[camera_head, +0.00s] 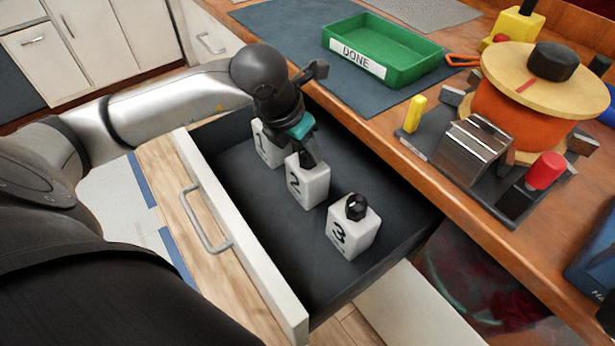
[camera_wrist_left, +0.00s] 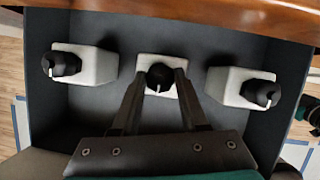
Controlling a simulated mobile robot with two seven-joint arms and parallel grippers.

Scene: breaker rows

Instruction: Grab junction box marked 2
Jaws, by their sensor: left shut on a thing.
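The white junction box marked 2 (camera_head: 308,184) stands in the middle of a row in the open drawer (camera_head: 262,232). My left gripper (camera_head: 311,160) reaches down on it from above and is shut on its black knob, hiding the knob in the head view. In the left wrist view, the fingers (camera_wrist_left: 160,80) sit on either side of the knob of the middle box (camera_wrist_left: 147,62). Box 1 (camera_head: 265,148) is behind it, partly hidden by the gripper. Box 3 (camera_head: 352,232), with its black knob showing, is in front.
The drawer front has a metal handle (camera_head: 205,222). On the counter stand a green tray marked DONE (camera_head: 388,48) and a fixture with an orange round body (camera_head: 510,112), a yellow peg and a red knob. The counter edge overhangs the drawer's back.

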